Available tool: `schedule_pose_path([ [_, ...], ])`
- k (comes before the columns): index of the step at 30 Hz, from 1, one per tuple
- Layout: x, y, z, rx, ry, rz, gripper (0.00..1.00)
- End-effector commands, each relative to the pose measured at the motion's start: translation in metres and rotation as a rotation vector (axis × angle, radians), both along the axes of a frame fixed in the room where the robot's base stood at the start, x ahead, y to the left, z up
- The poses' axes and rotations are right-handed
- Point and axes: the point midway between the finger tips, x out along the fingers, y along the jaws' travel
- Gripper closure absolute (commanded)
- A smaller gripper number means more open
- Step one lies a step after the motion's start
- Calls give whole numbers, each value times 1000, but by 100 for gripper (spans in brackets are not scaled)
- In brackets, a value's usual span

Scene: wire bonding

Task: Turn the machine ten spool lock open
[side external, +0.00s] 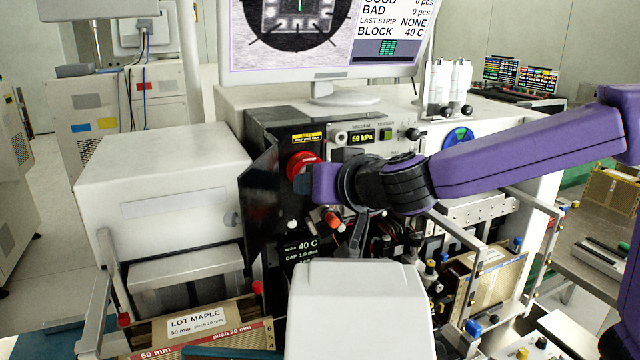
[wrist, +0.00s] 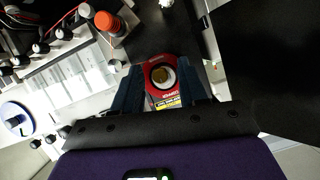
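The spool lock appears to be a round red knob (side external: 303,163) on the machine's dark front panel, below a yellow label. In the wrist view the red lock (wrist: 152,70) has a pale gold centre and shows between my two dark blue fingers. My gripper (side external: 304,183) is at the knob's lower right in the side view, its fingers partly hidden by the wrist. In the wrist view my gripper (wrist: 163,78) is open, one finger on each side of the red lock. Whether a finger touches it cannot be told.
A black panel (side external: 260,205) stands just left of the lock. An orange-red knob (side external: 331,219) sits below my wrist; it also shows in the wrist view (wrist: 108,22). A white housing (side external: 160,180) stands left.

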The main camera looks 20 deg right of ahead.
Motion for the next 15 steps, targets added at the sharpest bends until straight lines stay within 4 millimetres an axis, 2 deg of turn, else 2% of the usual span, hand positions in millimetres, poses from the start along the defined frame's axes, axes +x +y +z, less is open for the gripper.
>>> schedule_pose_path([
  [8, 0, 0, 7, 3, -2, -2, 58],
  [14, 0, 0, 35, 6, -4, -1, 58],
  [15, -6, -4, 41, 7, -4, 0, 58],
])
